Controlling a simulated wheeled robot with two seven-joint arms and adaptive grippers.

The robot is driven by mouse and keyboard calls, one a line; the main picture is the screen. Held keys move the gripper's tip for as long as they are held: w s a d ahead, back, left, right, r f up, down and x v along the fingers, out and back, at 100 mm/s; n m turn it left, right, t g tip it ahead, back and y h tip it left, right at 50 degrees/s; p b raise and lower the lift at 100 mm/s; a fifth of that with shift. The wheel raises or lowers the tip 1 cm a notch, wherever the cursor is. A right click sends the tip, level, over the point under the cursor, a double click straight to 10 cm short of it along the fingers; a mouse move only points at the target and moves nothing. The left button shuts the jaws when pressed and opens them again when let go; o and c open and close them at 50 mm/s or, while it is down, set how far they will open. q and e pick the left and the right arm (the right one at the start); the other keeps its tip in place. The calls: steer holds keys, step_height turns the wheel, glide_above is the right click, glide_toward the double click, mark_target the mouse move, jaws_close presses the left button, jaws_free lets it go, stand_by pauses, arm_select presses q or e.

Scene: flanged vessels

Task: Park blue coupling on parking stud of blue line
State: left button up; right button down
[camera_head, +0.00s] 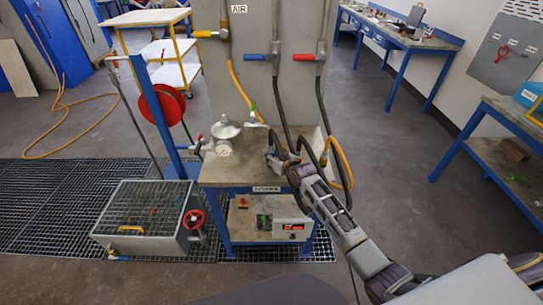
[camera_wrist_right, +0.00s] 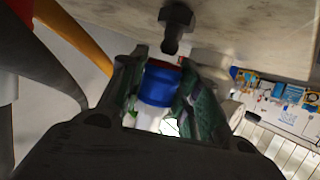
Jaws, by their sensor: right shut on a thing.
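My right gripper (camera_head: 271,158) is at the right part of the small bench top, close to the grey panel; it also shows in the right wrist view (camera_wrist_right: 158,88). Its fingers are shut on the blue coupling (camera_wrist_right: 160,86), a blue ring with a pale body and a red edge. A dark hexagonal stud (camera_wrist_right: 177,24) sits just beyond the coupling's end, slightly to the right; they appear apart. In the head view the coupling is hidden by my gripper. The blue valve handle (camera_head: 256,57) marks the blue line on the panel. My left gripper is not in view.
A metal vessel with a gauge (camera_head: 225,130) stands on the bench (camera_head: 246,172) left of my gripper. Dark hoses (camera_head: 282,105) and an orange hose (camera_head: 342,160) hang close around my right arm. A grated tank (camera_head: 150,215) stands at left. Floor is free on the right.

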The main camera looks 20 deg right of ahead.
steer(key=shift+f+b, duration=0.95)
steer(key=shift+f, duration=0.75)
stand_by(0.3)
steer(key=c, duration=0.9)
jaws_free()
steer(key=shift+c, duration=0.2)
steer(key=shift+s, duration=0.1)
steer(key=v, duration=1.2)
